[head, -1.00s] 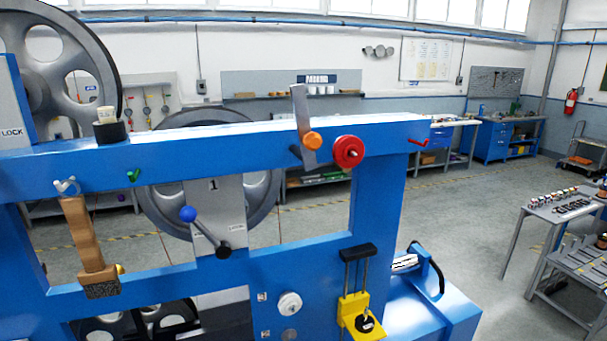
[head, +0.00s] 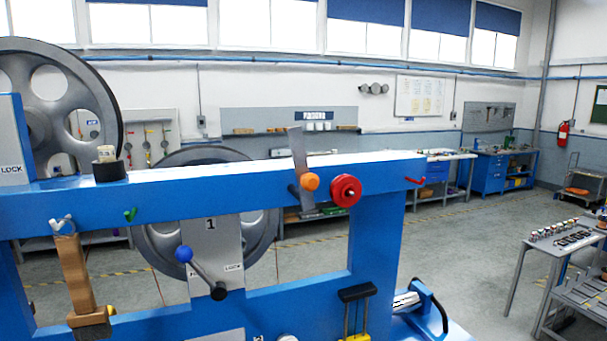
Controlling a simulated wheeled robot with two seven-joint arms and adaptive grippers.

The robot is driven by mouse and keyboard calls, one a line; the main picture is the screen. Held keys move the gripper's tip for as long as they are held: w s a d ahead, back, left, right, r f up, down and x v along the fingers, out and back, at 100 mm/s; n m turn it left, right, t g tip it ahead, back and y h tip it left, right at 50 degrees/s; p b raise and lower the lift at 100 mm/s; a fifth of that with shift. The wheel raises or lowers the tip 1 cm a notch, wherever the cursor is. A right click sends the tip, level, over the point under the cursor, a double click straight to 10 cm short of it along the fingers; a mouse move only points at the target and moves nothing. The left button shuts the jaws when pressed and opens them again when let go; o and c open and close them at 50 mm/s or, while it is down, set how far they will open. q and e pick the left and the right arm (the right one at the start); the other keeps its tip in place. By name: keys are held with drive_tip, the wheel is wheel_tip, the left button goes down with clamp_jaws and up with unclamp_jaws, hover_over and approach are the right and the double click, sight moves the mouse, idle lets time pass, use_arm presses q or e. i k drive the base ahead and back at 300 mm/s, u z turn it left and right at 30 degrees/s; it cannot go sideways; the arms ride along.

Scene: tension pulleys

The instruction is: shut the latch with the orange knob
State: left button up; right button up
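The latch (head: 299,160) is a flat grey metal bar on the blue frame's top beam, right of the middle in the head view. It stands nearly upright, leaning slightly left at the top, and its upper end rises above the beam. Its round orange knob (head: 310,182) sits on the beam's front face. A red round wheel (head: 345,190) is just to the right of the knob. Neither of my grippers shows in the head view.
The blue frame (head: 390,172) fills the foreground. A blue-knobbed lever (head: 184,254), a wooden-handled brush (head: 75,270) and a black cup (head: 109,170) are on it at the left. A black-handled yellow piece (head: 356,293) is below. Grey tables (head: 548,245) stand at the right.

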sight(307, 183)
drive_tip(key=z, duration=2.2)
drive_tip(key=k, duration=1.35)
drive_tip(key=u, duration=1.6)
